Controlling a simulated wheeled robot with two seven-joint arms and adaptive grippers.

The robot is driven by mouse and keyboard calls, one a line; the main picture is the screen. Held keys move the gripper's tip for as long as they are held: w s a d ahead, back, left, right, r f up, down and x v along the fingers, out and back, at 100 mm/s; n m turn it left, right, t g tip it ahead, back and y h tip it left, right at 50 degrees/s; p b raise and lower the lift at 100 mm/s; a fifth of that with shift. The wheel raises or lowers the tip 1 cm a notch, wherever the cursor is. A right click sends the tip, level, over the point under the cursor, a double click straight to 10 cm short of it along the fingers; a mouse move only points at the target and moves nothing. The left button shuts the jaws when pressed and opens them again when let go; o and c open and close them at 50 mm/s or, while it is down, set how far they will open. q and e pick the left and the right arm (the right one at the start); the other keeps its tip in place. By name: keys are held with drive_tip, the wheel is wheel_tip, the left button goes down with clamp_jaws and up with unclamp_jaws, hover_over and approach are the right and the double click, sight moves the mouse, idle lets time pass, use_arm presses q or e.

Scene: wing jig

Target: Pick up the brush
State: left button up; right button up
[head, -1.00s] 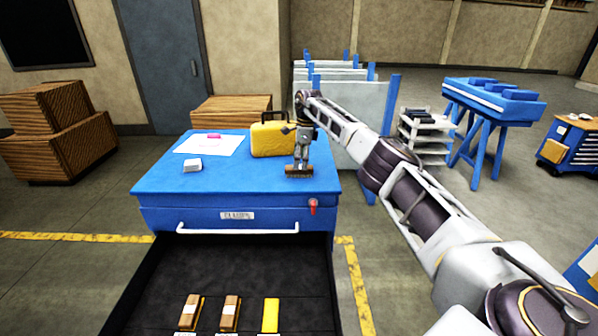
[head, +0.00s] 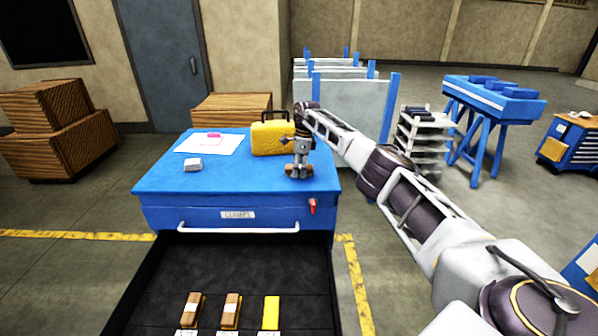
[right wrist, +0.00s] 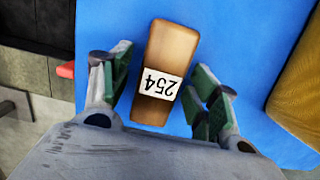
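The brush (right wrist: 170,45) is a brown, wooden-looking long block with a white label reading 254. It lies on the blue cabinet top, and no bristles show. In the right wrist view it lies lengthwise between the two green-padded fingers of my right gripper (right wrist: 154,80), with a gap on each side. In the head view, my right gripper (head: 299,168) is down over the brush (head: 289,171) and hides its middle. The right gripper is open. My left gripper is not in view.
The blue cabinet (head: 235,185) also holds a yellow case (head: 272,140) close behind my gripper, a paper sheet (head: 222,145) and a small white box (head: 193,165). Its open drawer (head: 150,275) holds two brown blocks and a yellow one. A red item (head: 312,206) is at the cabinet's front edge.

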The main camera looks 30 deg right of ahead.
sight(299, 166)
drive_tip(key=c, duration=0.9)
drive_tip(key=shift+r, duration=0.1)
drive_tip(key=shift+r+b, duration=0.8)
drive_tip(key=shift+r, duration=4.1)
drive_tip(key=shift+f, duration=0.1)
